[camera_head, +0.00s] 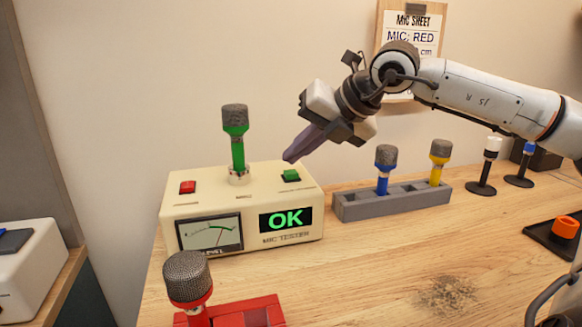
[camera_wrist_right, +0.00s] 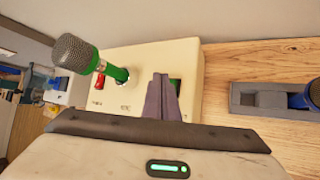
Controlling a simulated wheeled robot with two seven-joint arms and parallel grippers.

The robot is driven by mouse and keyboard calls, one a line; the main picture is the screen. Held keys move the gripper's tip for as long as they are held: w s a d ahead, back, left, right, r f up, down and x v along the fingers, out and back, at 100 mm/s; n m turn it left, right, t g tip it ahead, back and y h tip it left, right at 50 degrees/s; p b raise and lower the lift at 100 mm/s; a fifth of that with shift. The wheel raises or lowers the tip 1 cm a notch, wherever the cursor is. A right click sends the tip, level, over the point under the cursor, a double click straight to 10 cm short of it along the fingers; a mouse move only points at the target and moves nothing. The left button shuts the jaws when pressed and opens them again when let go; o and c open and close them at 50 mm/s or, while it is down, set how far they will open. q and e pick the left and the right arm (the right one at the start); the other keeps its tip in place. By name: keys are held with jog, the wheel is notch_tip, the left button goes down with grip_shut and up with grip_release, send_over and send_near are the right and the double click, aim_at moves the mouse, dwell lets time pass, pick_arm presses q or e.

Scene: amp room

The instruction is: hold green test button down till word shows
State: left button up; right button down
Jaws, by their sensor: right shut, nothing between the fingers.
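The cream mic tester (camera_head: 184,208) stands on the wooden table, with a green microphone (camera_head: 237,148) upright in its top socket. Its screen (camera_head: 286,219) shows the word OK in green, and the meter needle (camera_head: 222,230) leans right of middle. The green test button (camera_head: 291,176) is at the top right of the tester. My right gripper (camera_head: 290,158) is shut and empty, its fingertips close above the button; I cannot tell if they touch it. In the right wrist view the fingers (camera_wrist_right: 162,98) partly hide the button (camera_wrist_right: 175,86). My left gripper is not in view.
A red button (camera_head: 188,187) is at the tester's left. A grey rack (camera_head: 400,203) with blue and yellow microphones stands to the right. A microphone (camera_head: 188,277) and red block (camera_head: 245,313) are in front. The table's front right has free room around a dark smudge.

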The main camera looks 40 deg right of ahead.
aim_at(297, 174)
jog(key=shift+r+p, duration=0.4)
jog(key=shift+r, duration=0.1)
notch_tip(297, 174, up, 4)
jog(key=p, duration=0.3)
jog(key=shift+r+p, duration=0.1)
jog(key=shift+p, duration=0.2)
